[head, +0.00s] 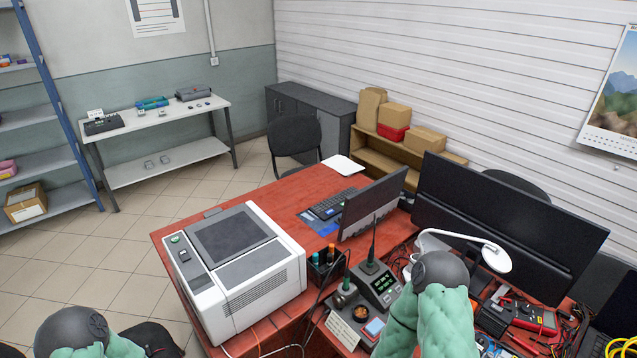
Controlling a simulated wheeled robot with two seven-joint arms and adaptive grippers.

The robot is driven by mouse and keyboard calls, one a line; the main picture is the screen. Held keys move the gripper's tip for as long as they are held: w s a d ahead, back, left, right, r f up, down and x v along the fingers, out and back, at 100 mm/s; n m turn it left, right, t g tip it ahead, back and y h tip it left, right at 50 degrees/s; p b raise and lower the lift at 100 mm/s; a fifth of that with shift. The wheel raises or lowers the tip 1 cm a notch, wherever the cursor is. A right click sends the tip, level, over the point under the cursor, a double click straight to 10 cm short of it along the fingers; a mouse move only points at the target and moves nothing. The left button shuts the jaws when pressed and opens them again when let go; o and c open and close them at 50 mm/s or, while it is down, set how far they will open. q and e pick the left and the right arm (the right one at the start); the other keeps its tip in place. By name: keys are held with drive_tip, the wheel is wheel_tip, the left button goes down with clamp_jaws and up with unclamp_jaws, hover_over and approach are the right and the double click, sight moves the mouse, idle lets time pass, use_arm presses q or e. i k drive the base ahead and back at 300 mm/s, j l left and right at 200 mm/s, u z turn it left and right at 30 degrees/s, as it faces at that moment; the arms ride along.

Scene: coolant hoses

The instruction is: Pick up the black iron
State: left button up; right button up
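A thin black stick-shaped tool (373,240), which looks like the black iron, stands upright at the soldering station (378,283) on the red desk. A small round stand (344,291) sits just left of the station; whether it holds anything is too small to tell. My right arm, in a green sleeve, comes up from the bottom just right of the station and hides part of the desk. My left arm shows only at the bottom left corner, off the desk. Neither gripper is in the picture.
A white boxy machine (236,266) fills the desk's left side. A black pen holder (325,264) stands between it and the station. Monitors (500,226), a white desk lamp (492,255) and a red multimeter (534,317) crowd the right.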

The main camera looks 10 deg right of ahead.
sight(369, 264)
drive_tip(key=j+z, duration=0.25)
drive_tip(key=j, duration=0.35)
drive_tip(key=z, duration=1.85)
drive_tip(key=k+j+z, duration=0.15)
drive_tip(key=j, duration=0.2)
drive_tip(key=k+j+z, duration=0.15)
drive_tip(key=j, duration=0.2)
drive_tip(key=k+j+z, duration=0.15)
drive_tip(key=k+j, duration=0.05)
drive_tip(key=j, duration=0.1)
